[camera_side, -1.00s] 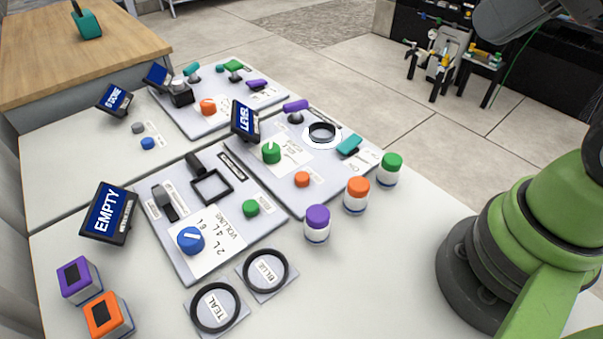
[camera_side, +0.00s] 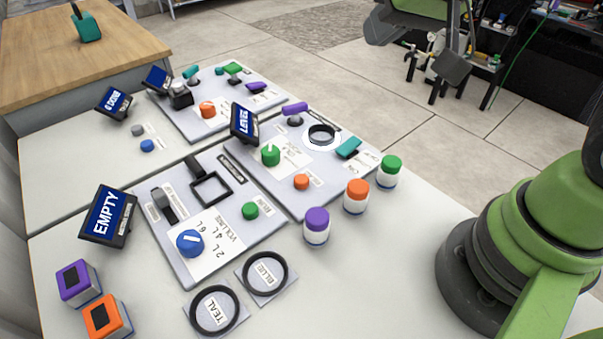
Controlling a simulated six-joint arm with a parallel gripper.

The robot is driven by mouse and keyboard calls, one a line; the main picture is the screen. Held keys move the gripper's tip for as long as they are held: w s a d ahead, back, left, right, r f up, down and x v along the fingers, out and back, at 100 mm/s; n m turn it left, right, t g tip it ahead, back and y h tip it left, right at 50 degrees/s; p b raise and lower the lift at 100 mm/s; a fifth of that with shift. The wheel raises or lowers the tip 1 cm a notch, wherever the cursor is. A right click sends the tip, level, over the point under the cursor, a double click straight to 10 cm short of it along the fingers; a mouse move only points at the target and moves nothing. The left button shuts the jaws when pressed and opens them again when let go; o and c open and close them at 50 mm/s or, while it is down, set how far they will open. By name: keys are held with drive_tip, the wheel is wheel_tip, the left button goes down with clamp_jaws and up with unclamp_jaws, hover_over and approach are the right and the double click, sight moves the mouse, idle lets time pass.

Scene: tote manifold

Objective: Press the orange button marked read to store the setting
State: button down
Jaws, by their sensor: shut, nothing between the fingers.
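A round orange button (camera_side: 301,181) stands on the middle panel (camera_side: 318,205), near its front edge, with a small white label beside it too small to read. The same panel bears a green knob (camera_side: 270,155), a tilted display reading LEVEL (camera_side: 244,122), a purple-handled part (camera_side: 295,108), a black ring (camera_side: 321,134) and a teal part (camera_side: 348,148). Parts of my arm show at the top right, well away from the button. I cannot make out gripper fingers there, and nothing touches the button.
Purple (camera_side: 317,224), orange (camera_side: 357,195) and green (camera_side: 390,170) capped jars stand right of the panel. The near panel (camera_side: 180,265) holds a blue knob (camera_side: 190,243) and green button (camera_side: 250,210). An orange part (camera_side: 208,109) is on the far panel. The front right table is clear.

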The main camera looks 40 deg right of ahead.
drive_tip(key=w+a+f+n+y, duration=0.1)
drive_tip(key=w+a+f+y, duration=0.15)
drive_tip(key=w+f, duration=0.3)
drive_tip(key=n+y, duration=0.1)
drive_tip(key=y, duration=0.2)
hover_over(304, 177)
wheel_tip(304, 177, down, 7)
drive_tip(key=shift+f+g, duration=0.15)
drive_tip(key=shift+g, duration=0.25)
drive_tip(key=shift+f, duration=4.4)
drive_tip(key=shift+f, duration=0.15)
drive_tip(key=shift+f, duration=0.25)
